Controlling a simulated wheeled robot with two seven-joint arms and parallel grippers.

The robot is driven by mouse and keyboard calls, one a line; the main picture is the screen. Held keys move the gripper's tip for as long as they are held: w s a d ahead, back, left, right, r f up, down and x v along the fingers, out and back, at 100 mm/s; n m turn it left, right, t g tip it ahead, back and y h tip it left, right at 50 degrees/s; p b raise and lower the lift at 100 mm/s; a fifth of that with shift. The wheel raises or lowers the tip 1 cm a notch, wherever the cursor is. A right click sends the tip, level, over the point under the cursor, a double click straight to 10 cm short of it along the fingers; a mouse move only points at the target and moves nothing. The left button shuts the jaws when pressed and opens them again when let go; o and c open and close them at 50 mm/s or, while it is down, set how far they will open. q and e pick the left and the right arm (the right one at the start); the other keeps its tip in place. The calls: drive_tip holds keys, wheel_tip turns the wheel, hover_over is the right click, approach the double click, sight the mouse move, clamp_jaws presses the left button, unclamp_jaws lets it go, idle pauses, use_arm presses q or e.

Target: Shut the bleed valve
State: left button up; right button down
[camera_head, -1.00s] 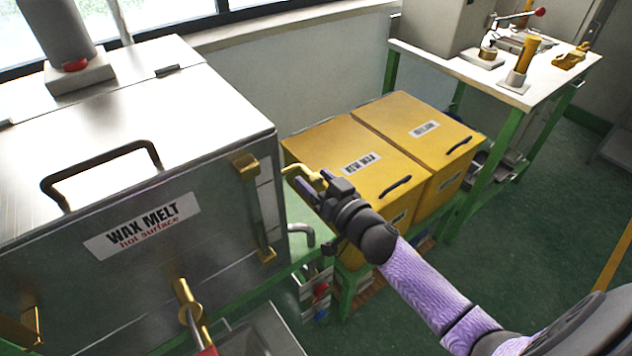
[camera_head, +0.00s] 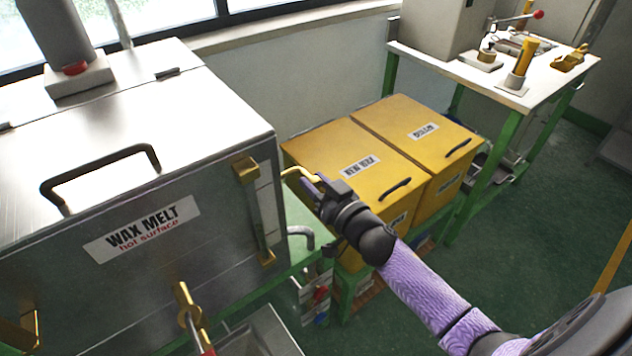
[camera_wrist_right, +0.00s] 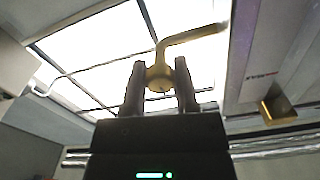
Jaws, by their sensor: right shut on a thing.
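A brass bent lever (camera_head: 294,172), which I take to be the bleed valve's handle, shows just right of the wax melt tank's right side. My right gripper (camera_head: 314,184) is at its near end. In the right wrist view the lever's round hub (camera_wrist_right: 160,76) sits between the two fingers of my right gripper (camera_wrist_right: 159,70), and its bent arm rises and runs to the right. The gripper is shut on it. The fingers hide part of the lever, and the valve body cannot be made out. My left gripper is not in view.
The steel wax melt tank (camera_head: 225,230), marked hot surface, stands on the left with a brass latch (camera_head: 247,170) on its side. Two yellow bins (camera_head: 350,180) stand behind my right gripper. A white-topped bench (camera_head: 480,75) is at the back right. Green floor lies open on the right.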

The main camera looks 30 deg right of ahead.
drive_tip(key=n+p, duration=0.1)
drive_tip(key=n, duration=0.2)
drive_tip(key=shift+r+n, duration=0.1)
drive_tip(key=shift+n, duration=0.3)
drive_tip(key=n, duration=0.4)
drive_tip(key=shift+n, duration=0.3)
drive_tip(key=n, duration=0.4)
drive_tip(key=shift+n, duration=2.5)
drive_tip(key=shift+c, duration=1.8)
unclamp_jaws()
drive_tip(key=shift+s, duration=0.15)
